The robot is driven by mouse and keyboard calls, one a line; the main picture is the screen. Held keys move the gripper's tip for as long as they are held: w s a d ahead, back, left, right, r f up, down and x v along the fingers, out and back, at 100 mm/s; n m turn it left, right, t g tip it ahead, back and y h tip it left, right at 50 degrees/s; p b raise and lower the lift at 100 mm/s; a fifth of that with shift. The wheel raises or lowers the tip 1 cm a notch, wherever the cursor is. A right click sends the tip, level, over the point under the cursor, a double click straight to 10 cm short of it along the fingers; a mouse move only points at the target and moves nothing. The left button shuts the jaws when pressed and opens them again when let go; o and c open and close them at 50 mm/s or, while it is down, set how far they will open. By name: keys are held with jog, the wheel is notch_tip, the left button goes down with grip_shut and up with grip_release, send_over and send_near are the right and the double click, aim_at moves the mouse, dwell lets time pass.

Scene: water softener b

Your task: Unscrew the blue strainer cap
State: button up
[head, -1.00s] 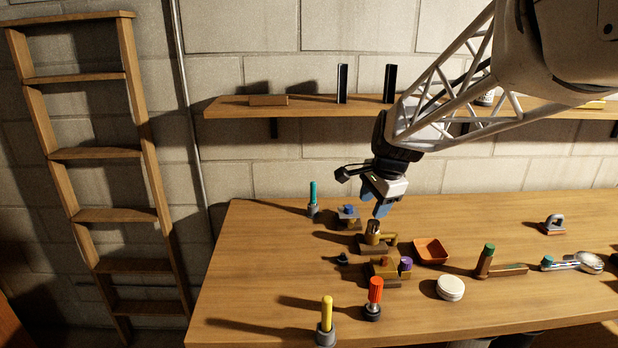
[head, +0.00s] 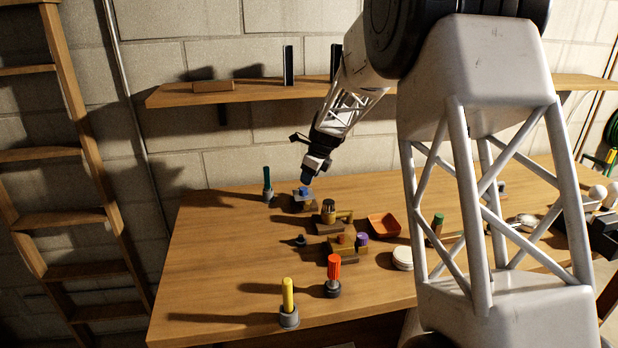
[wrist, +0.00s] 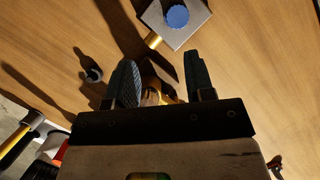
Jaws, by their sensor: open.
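The blue strainer cap (head: 304,191) sits on a grey block (wrist: 181,36) with a short brass stub, towards the back left of the table. It also shows at the top of the wrist view (wrist: 177,16), beyond my fingertips. My gripper (head: 307,180) is above the table beside the cap, pointing down. In the wrist view my gripper (wrist: 162,72) has its two fingers spread apart with nothing held between them. A brass fitting (wrist: 153,94) shows below, partly hidden by my gripper. The cap is apart from both fingers.
A teal-handled tool (head: 267,182) stands left of the cap. The brass valve (head: 329,212), an orange tray (head: 384,225), a red-handled tool (head: 334,270) and a yellow-handled one (head: 288,296) stand nearer. A shelf (head: 240,93) hangs behind.

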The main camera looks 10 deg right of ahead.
jog(key=shift+w+d+f+m, duration=0.15)
jog(key=shift+w+f+m, duration=0.65)
jog(key=shift+w+f, duration=0.6)
jog(key=shift+w, duration=0.1)
